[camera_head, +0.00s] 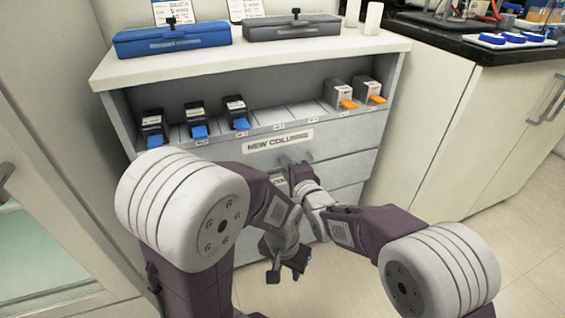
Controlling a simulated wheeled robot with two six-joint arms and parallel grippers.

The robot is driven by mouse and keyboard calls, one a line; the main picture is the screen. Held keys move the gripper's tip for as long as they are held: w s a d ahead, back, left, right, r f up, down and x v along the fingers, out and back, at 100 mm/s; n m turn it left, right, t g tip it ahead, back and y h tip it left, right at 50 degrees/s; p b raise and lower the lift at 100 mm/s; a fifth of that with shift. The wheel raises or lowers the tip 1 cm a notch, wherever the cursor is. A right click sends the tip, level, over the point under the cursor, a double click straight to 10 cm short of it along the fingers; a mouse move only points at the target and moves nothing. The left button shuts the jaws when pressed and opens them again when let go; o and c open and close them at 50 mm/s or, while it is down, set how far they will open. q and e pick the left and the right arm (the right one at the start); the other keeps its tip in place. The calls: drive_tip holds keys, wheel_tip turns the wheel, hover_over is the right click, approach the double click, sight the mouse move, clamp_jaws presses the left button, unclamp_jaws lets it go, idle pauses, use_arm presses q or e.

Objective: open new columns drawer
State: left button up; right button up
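The drawer labelled NEW COLUMNS (350,135) is the top drawer of the white cabinet, just below the open shelf. Its front looks flush with the cabinet, so it appears closed. My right gripper (296,164) is at the lower middle of this drawer front, by the handle. The handle is largely hidden behind it, and I cannot tell whether its fingers are apart or shut on the handle. My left gripper (285,273) hangs lower, in front of the cabinet and above the floor. Its fingers are spread and empty.
Three black boxes with blue tabs (195,118) and two grey ones with orange tabs (355,92) stand on the shelf. Blue (172,41) and grey (290,28) cases sit on top. More drawers (345,170) lie below. A black-topped counter (485,52) stands right.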

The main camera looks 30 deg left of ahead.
clamp_jaws()
idle(1.4)
